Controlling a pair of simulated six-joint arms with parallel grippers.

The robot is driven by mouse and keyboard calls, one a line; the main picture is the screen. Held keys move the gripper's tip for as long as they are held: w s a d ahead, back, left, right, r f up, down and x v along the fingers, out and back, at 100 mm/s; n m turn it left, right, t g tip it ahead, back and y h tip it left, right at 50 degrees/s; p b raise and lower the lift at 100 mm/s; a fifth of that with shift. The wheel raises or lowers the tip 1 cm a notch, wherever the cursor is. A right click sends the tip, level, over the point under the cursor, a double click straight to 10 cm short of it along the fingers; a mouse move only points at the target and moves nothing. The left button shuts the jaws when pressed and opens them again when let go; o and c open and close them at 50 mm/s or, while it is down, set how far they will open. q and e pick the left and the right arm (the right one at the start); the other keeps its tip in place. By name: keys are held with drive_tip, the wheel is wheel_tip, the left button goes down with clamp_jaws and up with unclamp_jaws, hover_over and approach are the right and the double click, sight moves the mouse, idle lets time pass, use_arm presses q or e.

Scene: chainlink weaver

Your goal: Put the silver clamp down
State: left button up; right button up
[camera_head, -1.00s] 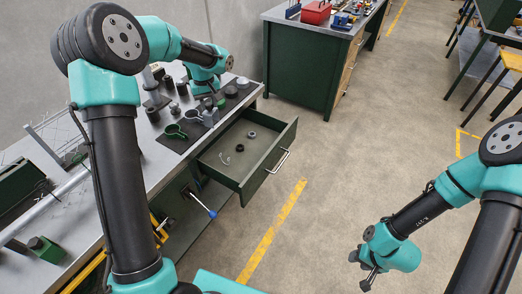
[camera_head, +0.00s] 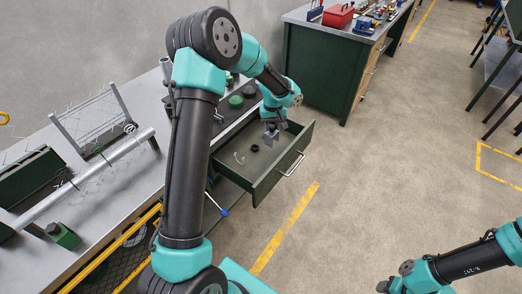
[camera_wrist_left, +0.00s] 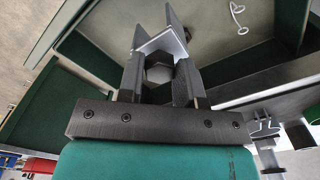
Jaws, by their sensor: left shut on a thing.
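The silver clamp (camera_wrist_left: 161,42) is between the fingers of my left gripper (camera_head: 271,137). The wrist view shows its pale grey body at the fingertips, with part of it hidden by the fingers. My left gripper, shut on the clamp, points down over the back part of the open green drawer (camera_head: 268,188). I cannot tell whether the clamp touches the drawer floor. My right wrist shows at the lower right of the head view, but its fingertips are outside the frame.
A small silver hook (camera_head: 239,158) and a dark ring (camera_head: 254,148) lie in the drawer. A green round piece (camera_head: 236,102) stands on the bench's dark mat. A wire rack (camera_head: 95,120) is on the bench. The drawer's front half is clear.

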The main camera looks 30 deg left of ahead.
use_arm(q)
wheel_tip(320, 180, down, 6)
idle(0.4)
drive_tip(key=shift+f, duration=0.1)
drive_tip(key=shift+f, duration=1.85)
drive_tip(key=shift+f, duration=0.1)
drive_tip(key=o, duration=0.8)
drive_tip(key=shift+o, duration=0.2)
wheel_tip(320, 180, up, 12)
drive_tip(key=shift+r, duration=0.1)
